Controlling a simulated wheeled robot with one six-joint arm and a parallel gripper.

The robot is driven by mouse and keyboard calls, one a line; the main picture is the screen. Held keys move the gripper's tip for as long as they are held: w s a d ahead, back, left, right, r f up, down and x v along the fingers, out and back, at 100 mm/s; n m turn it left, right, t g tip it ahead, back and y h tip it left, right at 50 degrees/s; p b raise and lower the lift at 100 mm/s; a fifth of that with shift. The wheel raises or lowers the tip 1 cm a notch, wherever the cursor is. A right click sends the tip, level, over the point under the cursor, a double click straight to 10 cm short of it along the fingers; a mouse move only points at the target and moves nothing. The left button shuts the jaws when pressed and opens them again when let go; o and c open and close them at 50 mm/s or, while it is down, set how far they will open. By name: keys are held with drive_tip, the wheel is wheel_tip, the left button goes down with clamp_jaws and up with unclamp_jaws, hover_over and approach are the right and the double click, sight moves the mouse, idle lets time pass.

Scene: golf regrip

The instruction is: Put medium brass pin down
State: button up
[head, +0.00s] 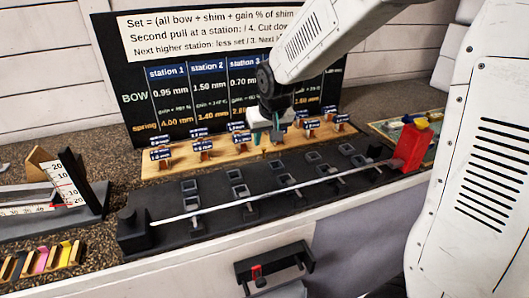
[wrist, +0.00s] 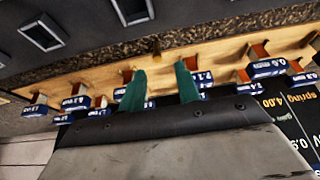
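My gripper (head: 267,136) hangs over the wooden rack (head: 180,172) in the head view. In the wrist view its two green fingers (wrist: 160,82) are spread apart with a gap between them. A small brass-coloured pin (wrist: 156,49) shows beyond the fingertips, in line with the gap, at the rack's edge beside the dark fixture. It appears apart from both fingers. I cannot tell its size class, or whether it stands in a hole.
Labelled blocks (head: 161,154) line the rack. The black fixture (head: 215,215) with square sockets and a long pale rod (head: 270,201) lies in front. A red block (head: 411,145) stands at its right end. The lettered board (head: 120,75) rises behind. Coloured shims (head: 40,262) sit front left.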

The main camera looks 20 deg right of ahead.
sight(264, 148)
drive_tip(key=x, duration=0.6)
drive_tip(key=shift+s+d+f, duration=0.1)
drive_tip(key=shift+d+f, duration=0.05)
clamp_jaws()
